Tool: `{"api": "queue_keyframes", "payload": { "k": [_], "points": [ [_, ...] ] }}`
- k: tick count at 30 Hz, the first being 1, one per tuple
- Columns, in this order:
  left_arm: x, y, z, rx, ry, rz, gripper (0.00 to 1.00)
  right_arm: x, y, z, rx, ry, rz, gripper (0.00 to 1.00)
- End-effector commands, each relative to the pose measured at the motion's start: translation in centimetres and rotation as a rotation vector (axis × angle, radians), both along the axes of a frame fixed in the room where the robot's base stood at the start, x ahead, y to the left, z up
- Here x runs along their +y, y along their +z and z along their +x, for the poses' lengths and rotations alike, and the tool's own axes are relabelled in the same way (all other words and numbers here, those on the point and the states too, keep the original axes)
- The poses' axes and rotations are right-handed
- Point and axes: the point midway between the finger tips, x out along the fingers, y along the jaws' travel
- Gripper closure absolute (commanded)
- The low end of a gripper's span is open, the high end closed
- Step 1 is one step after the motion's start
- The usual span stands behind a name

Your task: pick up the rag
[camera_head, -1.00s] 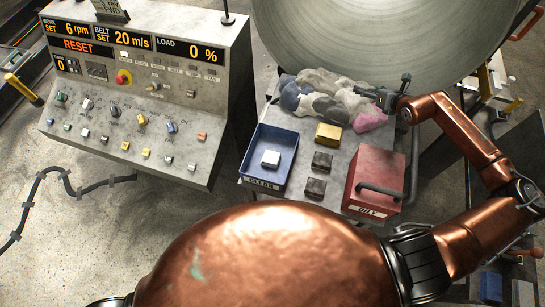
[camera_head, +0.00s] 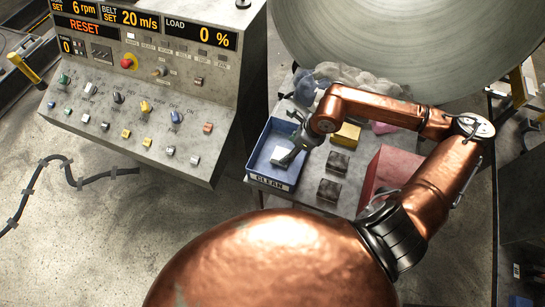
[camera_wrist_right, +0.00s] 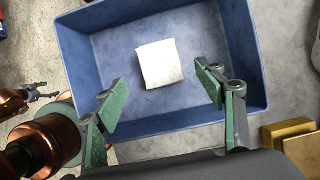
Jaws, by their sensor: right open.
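The rag is a small folded white square (camera_wrist_right: 160,64) lying flat on the floor of the blue tray (camera_wrist_right: 85,70). In the head view the rag (camera_head: 279,154) shows beside my gripper, inside the blue tray labelled CLEAN (camera_head: 262,168). My right gripper (camera_wrist_right: 164,94) is open and empty above the tray, its green-padded fingers either side of and nearer than the rag. In the head view my right gripper (camera_head: 290,154) hangs over the tray's right part. My left gripper is not identified in the head view; a small dark gripper shows at the left edge of the wrist view.
A yellow block (camera_head: 346,136) and two dark blocks (camera_head: 329,190) stand right of the tray. A red OILY box (camera_head: 392,170) is farther right. Crumpled cloths (camera_head: 350,76) lie behind, under the big grey disc (camera_head: 400,40). A control console (camera_head: 150,90) stands left.

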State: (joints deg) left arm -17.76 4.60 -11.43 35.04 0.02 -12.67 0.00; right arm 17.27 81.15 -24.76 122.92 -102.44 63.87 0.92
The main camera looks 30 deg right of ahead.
Motion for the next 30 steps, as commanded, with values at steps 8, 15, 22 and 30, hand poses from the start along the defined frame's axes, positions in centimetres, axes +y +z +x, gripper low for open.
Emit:
{"api": "queue_keyframes", "payload": {
  "k": [8,15,22,30],
  "points": [
    [-0.2,0.5,2.9,-0.038,-0.007,-0.002,0.33,1.1,-2.7,1.2,-0.002,0.000,0.005,0.36],
    [-0.2,0.6,2.5,-0.032,-0.006,-0.003,0.33,1.9,-5.6,2.2,-0.002,-0.001,0.004,0.36],
    [-0.1,0.5,1.2,-0.016,-0.003,-0.002,0.33,2.0,-6.0,2.3,-0.004,0.000,0.002,0.36],
    [-0.1,0.5,1.2,-0.015,-0.003,-0.002,0.33,1.9,-6.0,2.3,-0.004,0.000,0.002,0.51]
  ]
}}
